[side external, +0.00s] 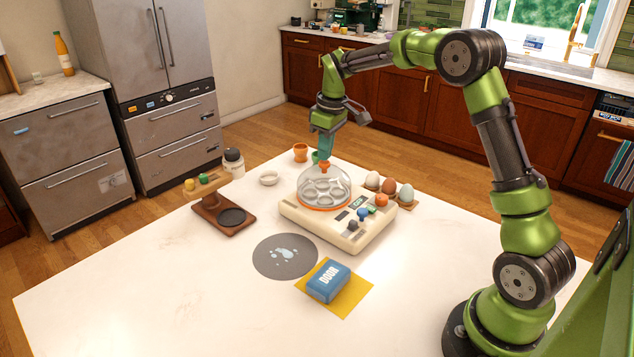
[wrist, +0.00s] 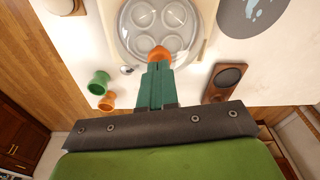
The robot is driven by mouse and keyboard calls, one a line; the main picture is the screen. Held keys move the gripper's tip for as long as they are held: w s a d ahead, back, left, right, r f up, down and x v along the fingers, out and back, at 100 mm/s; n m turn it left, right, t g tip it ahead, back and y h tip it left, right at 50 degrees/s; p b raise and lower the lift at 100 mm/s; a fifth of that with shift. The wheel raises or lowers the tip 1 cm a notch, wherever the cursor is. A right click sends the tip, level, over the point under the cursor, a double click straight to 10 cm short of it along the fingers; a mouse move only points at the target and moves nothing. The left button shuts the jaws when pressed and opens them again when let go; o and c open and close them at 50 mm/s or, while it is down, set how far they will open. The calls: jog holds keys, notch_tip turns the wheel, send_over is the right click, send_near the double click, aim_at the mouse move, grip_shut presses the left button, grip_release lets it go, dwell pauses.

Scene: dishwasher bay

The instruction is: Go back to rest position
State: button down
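My gripper (side external: 325,156) points straight down over a clear dome lid (side external: 318,186) with an orange rim. Its teal fingers are close together, with their tips at the lid's orange knob (side external: 324,167); they look shut on it. In the wrist view my gripper (wrist: 157,66) reaches the same orange knob (wrist: 158,53), which is partly hidden by the fingertips. The lid sits over the round cups of a cream egg cooker (side external: 292,211) and looks level. I cannot see any gap under its rim.
Eggs (side external: 389,186) stand right of the cooker. A wooden stand (side external: 212,213) is at left. A blue box (side external: 328,280) lies on a yellow cloth (side external: 350,301) in front, near a wet grey mat (side external: 285,257). Orange (side external: 300,152) and green (wrist: 99,83) cups stand behind. Above is clear.

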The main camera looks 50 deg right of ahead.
jog(key=shift+f, duration=0.4)
jog(key=shift+r, duration=0.1)
notch_tip(320, 180, up, 7)
dwell(1.2)
jog(key=shift+w+f+m, duration=0.1)
jog(key=shift+f+m, duration=0.15)
jog(key=shift+m, duration=0.15)
jog(key=s+a+r+m+t, duration=0.1)
jog(key=s+a+t, duration=0.1)
jog(key=s+a, duration=0.3)
jog(key=s+a+r+m+t+y, duration=0.1)
jog(key=s+a, duration=0.5)
jog(key=s, duration=0.6)
jog(key=s+a+r+m+t, duration=0.1)
jog(key=s+a+m+t, duration=0.1)
jog(key=s+a, duration=0.3)
jog(key=s+m, duration=0.1)
jog(key=s, duration=0.2)
jog(key=shift+s+a+t+y, duration=0.15)
jog(key=shift+s+t+y, duration=0.05)
jog(key=shift+t+y, duration=0.2)
